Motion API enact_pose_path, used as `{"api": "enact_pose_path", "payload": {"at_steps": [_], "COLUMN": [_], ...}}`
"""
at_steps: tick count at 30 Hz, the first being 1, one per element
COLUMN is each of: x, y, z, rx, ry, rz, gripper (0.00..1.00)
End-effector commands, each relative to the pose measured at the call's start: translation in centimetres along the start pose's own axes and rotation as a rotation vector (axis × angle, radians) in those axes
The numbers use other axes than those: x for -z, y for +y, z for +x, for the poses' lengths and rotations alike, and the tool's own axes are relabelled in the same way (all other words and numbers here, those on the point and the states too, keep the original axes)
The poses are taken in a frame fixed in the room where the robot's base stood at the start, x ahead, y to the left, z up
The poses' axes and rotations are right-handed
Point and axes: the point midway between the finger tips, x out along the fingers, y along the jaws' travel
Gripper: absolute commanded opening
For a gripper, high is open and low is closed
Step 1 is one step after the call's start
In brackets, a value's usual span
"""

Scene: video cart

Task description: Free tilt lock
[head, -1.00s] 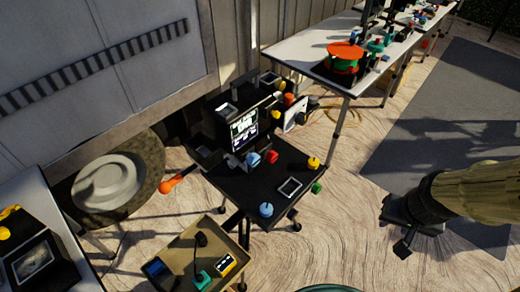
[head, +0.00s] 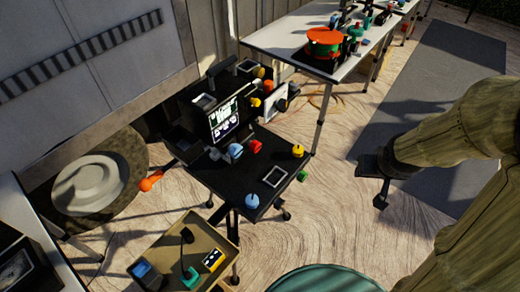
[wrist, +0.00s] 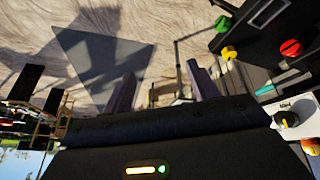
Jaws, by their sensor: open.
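The black video cart (head: 235,175) stands left of centre in the head view, with a lit monitor (head: 225,120) on it. Several coloured knobs sit on it: a blue knob (head: 252,201), a yellow knob (head: 298,151), a red knob (head: 255,146) and a light-blue knob (head: 236,151). An orange-ended handle (head: 151,182) sticks out at its left. I cannot tell which of these is the tilt lock. My gripper (head: 381,192) is right of the cart, apart from it. In the wrist view my gripper (wrist: 160,92) is open and empty, its two fingers spread.
A long white table (head: 290,38) with coloured devices runs behind the cart. A tan tray (head: 160,255) with small items stands in front. Bare floor (head: 325,215) and a grey mat (head: 445,90) lie to the right.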

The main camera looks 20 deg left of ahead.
Motion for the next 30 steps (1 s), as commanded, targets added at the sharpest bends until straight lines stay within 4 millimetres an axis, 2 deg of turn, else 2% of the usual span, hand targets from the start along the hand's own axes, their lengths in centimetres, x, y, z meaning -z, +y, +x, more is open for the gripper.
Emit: {"api": "enact_pose_path", "payload": {"at_steps": [1, 3, 5, 9, 12, 15, 18, 21, 25, 30], "x": [1.3, 3.5, 5.2, 8.0, 9.0, 9.2, 8.5, 7.5, 6.7, 6.6], "y": [-0.1, -0.9, -2.0, -5.4, -8.4, -11.4, -13.9, -15.6, -16.5, -16.6], "z": [2.3, 4.4, 6.0, 9.3, 11.0, 12.2, 12.7, 12.6, 12.1, 11.9], "rx": [0.015, 0.055, 0.107, 0.278, 0.439, 0.624, 0.816, 0.972, 1.081, 1.097], "ry": [0.050, 0.130, 0.195, 0.326, 0.398, 0.448, 0.473, 0.476, 0.470, 0.468], "rz": [-0.035, -0.088, -0.132, -0.219, -0.269, -0.311, -0.341, -0.364, -0.380, -0.385], "gripper": [0.59, 0.59, 0.59, 0.59, 0.59, 0.59, 0.59, 0.59, 0.59, 0.59]}}
